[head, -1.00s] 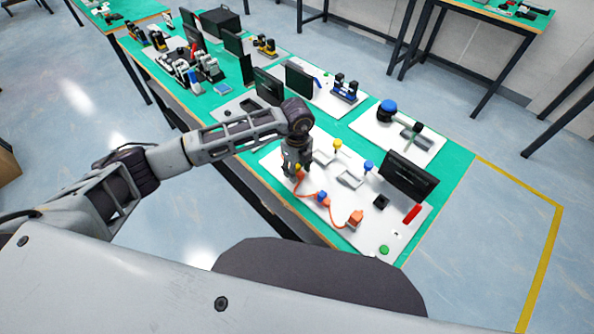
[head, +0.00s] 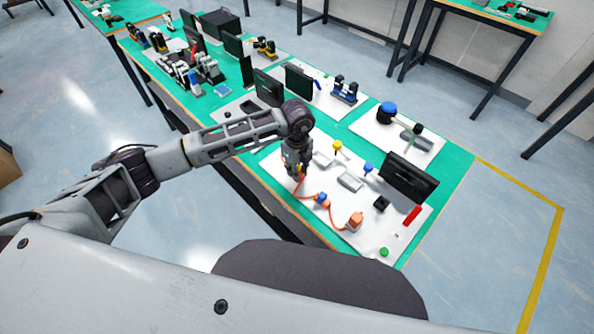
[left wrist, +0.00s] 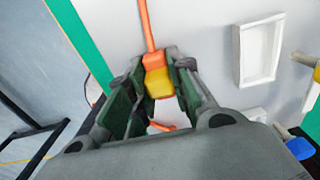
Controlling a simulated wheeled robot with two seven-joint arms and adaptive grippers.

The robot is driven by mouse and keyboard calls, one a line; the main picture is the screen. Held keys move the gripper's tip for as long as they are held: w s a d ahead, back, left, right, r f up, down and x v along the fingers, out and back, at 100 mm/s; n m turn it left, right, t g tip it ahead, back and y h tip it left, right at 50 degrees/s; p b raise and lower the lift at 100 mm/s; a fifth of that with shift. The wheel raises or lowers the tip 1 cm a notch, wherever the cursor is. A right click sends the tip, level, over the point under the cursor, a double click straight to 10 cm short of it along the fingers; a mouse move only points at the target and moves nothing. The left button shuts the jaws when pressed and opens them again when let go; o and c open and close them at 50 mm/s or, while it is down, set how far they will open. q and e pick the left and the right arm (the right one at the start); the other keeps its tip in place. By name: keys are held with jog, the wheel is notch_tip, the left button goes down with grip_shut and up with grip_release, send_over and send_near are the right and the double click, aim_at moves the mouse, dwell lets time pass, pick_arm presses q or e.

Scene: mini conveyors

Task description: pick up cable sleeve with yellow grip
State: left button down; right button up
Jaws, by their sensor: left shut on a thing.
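The cable sleeve with yellow grip (left wrist: 159,83) shows in the left wrist view between my left gripper's fingers (left wrist: 155,105). Its yellow part is between the fingers and its orange end and cable (left wrist: 147,25) run away toward the top. In the head view my left gripper (head: 298,172) points down over the near left part of the white board (head: 285,153); it mostly hides the yellow grip. The orange cable (head: 305,190) runs from the gripper to a blue-gripped piece (head: 322,199) and an orange block (head: 355,220). My right gripper is not in view.
A yellow-topped post (head: 337,146), a blue-topped post (head: 368,167), a shallow tray (head: 350,182), a black screen (head: 408,177), a red piece (head: 412,215) and a green button (head: 384,252) stand on the board. Another white board (head: 425,152) lies behind.

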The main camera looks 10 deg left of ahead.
pick_arm(q)
jog(key=shift+r, duration=0.55)
notch_tip(320, 180, up, 4)
jog(key=shift+r, duration=0.25)
notch_tip(320, 180, up, 3)
jog(key=shift+r+b, duration=0.1)
jog(key=shift+b, duration=0.2)
jog(key=shift+r, duration=0.55)
jog(key=w+d+b, duration=0.3)
jog(key=w+d, duration=0.3)
jog(key=w, duration=0.2)
jog(key=shift+w+d, duration=0.15)
jog(key=shift+d, duration=0.2)
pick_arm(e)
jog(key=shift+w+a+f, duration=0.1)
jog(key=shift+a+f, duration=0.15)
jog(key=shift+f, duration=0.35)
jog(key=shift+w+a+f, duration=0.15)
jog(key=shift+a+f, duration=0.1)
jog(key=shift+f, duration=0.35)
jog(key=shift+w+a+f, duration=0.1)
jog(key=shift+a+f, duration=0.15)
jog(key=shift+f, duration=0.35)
